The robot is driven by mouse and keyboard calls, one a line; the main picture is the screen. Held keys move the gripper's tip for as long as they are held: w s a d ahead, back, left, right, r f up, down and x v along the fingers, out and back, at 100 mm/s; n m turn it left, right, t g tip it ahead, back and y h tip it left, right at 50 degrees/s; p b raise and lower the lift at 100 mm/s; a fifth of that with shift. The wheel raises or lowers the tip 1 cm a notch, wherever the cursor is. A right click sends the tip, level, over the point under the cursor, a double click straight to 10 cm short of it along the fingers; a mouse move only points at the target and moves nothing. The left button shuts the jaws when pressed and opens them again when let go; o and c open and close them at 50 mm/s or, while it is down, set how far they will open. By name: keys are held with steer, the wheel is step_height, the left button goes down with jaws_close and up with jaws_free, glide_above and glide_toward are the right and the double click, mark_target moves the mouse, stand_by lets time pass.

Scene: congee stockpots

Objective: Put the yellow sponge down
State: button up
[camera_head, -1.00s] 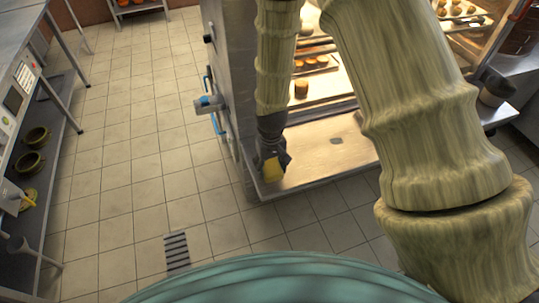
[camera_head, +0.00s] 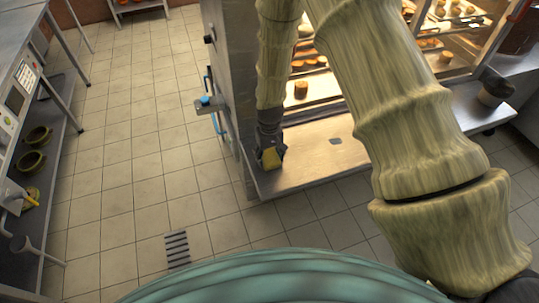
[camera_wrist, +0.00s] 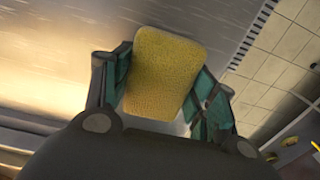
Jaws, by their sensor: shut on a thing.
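The yellow sponge (camera_head: 271,158) is between the fingers of my gripper (camera_head: 270,154), over the near left part of the steel counter (camera_head: 310,158) in the head view. In the wrist view the sponge (camera_wrist: 163,72) fills the gap between the two green fingers of my gripper (camera_wrist: 160,85), which are shut on its sides. The counter surface (camera_wrist: 60,55) shows behind it. I cannot tell whether the sponge touches the counter or is just above it.
A lit cabinet with trays of baked goods (camera_head: 301,90) stands behind the counter. A shelf with green pots (camera_head: 35,137) is at the left. Tiled floor between is open, with a drain grate (camera_head: 177,249).

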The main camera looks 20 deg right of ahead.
mark_target(270, 155)
steer(key=shift+f, duration=0.1)
steer(key=o, duration=1)
steer(key=shift+r+b, duration=0.55)
steer(key=shift+r, duration=5.6)
